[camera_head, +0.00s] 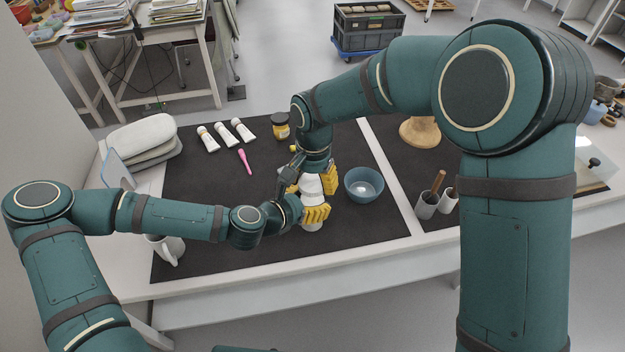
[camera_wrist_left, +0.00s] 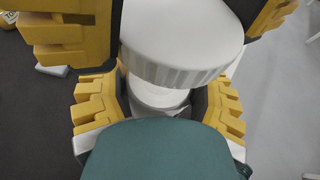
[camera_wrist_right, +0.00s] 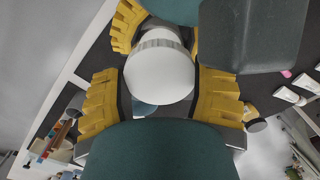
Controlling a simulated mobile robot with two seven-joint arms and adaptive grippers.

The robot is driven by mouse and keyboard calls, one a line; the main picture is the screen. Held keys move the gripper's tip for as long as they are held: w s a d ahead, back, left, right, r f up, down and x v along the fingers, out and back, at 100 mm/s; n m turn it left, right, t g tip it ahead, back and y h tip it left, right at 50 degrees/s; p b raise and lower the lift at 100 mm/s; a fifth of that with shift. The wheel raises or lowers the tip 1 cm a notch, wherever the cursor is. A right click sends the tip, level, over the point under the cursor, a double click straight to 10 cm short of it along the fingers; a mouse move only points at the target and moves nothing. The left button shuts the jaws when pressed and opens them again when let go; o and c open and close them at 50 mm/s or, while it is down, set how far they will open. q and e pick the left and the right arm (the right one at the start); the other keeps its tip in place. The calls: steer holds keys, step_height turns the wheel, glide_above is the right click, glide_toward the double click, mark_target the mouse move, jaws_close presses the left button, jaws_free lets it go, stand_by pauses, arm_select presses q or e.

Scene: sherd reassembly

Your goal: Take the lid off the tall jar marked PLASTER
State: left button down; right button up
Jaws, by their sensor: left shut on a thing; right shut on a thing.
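The white jar (camera_head: 312,226) stands upright near the middle of the dark mat. My left gripper (camera_head: 314,212) is shut around its body, which shows between yellow fingers in the left wrist view (camera_wrist_left: 158,97). My right gripper (camera_head: 311,183) comes down from above and is shut on the white lid (camera_wrist_right: 160,78), which has a ridged rim. In the left wrist view the lid (camera_wrist_left: 185,45) is above the jar's narrower white top and looks tilted and offset. Whether they still touch is unclear. No PLASTER marking is readable.
A blue bowl (camera_head: 364,185) stands close right of the jar. A white mug (camera_head: 168,250) is at the front left, and cups (camera_head: 427,205) are at the right.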

steer(key=n, duration=0.8)
steer(key=o, duration=1.2)
steer(key=shift+o, duration=0.2)
